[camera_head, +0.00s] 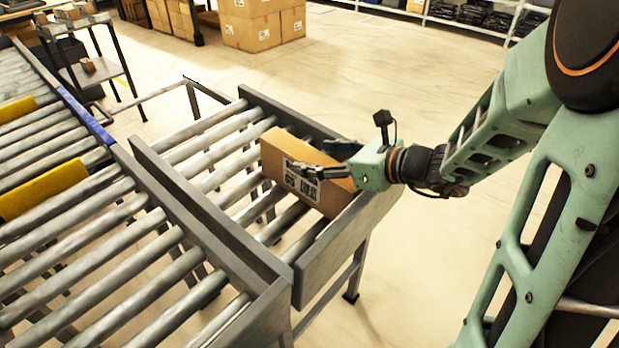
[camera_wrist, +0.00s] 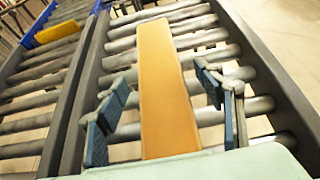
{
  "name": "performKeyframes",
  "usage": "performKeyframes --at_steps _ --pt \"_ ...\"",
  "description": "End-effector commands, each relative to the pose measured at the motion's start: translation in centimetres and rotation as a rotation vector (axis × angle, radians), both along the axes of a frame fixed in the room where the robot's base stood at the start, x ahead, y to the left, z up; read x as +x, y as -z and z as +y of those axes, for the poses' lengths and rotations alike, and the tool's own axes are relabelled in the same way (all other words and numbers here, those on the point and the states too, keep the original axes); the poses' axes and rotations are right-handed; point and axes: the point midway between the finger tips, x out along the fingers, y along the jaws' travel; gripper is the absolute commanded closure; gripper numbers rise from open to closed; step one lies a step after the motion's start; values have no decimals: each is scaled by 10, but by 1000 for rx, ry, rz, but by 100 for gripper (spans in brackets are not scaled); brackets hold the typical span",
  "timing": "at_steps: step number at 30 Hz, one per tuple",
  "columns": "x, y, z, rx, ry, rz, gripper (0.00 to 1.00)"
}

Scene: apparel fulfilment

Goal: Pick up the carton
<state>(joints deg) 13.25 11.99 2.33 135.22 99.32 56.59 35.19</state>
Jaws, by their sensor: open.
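The carton (camera_head: 278,155) is a brown box with a printed label on its side, standing on the rollers of the short conveyor in the head view. In the wrist view the carton (camera_wrist: 166,88) shows as a long narrow orange-brown top running away from me. My gripper (camera_head: 325,157) is at the carton's right end in the head view. In the wrist view my gripper (camera_wrist: 165,118) is open, with one finger on each side of the carton and visible gaps between fingers and box. The carton's near end is hidden behind my gripper's body.
The short conveyor (camera_head: 201,212) has raised metal side rails. A longer roller conveyor (camera_head: 95,268) with yellow pieces runs beside it on the left. Stacked cartons (camera_head: 250,27) and shelving (camera_head: 445,18) stand at the back. The floor to the right is clear.

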Motion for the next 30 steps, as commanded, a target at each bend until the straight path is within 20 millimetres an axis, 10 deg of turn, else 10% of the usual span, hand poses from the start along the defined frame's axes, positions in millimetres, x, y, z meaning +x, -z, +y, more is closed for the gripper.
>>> performKeyframes --at_steps 14,30 --pt "15 11 21 0 1 0 38" --pt "15 11 20 0 1 0 97"
